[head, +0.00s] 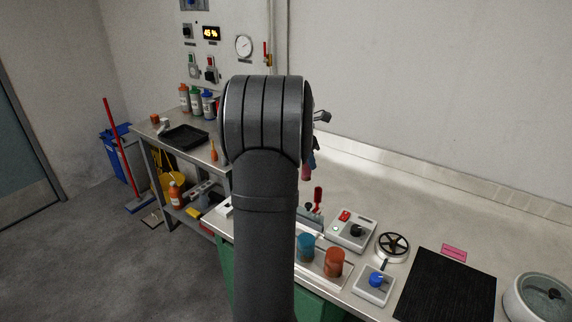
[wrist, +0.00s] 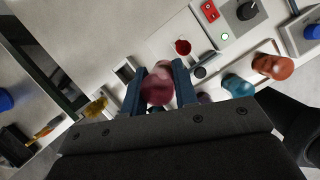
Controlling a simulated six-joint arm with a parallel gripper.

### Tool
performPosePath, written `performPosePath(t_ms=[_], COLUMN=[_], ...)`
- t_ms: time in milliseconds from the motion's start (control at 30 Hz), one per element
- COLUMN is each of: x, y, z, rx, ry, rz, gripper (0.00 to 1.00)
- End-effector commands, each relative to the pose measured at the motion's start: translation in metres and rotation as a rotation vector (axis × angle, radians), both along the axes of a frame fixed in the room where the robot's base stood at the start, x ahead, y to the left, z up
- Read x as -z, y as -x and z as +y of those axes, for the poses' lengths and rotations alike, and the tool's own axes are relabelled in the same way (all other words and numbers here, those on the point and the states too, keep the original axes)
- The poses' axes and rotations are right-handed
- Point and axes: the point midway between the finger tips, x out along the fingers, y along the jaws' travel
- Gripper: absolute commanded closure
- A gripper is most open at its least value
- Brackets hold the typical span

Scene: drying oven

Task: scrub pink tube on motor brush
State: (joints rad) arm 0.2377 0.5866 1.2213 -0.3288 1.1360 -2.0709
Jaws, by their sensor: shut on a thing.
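In the wrist view my gripper (wrist: 159,80) has its two dark blue fingers shut on a pink-maroon tube (wrist: 158,90), seen nearly end-on. In the head view my arm hides most of the gripper, and a small pink part of the tube (head: 309,161) shows at the arm's right edge, above the bench. A red upright piece (head: 317,196) stands by a white control box (head: 352,230) with a red switch and black knob. The red piece (wrist: 183,47) is also just beyond the fingers in the wrist view, apart from the tube. Whether it is the motor brush I cannot tell.
A blue cup (head: 305,246) and an orange cup (head: 334,262) stand at the bench front.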

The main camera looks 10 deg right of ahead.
Motion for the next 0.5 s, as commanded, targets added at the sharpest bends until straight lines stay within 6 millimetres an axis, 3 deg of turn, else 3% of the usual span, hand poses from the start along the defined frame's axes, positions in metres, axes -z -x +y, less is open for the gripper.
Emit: performPosePath(t_ms=[200, 500], x=[-0.015, -0.008], y=[0.022, 0.027], z=[-0.029, -0.034], rx=[-0.122, -0.152], ry=[0.018, 0.023], rz=[-0.007, -0.007], gripper=[0.95, 0.95])
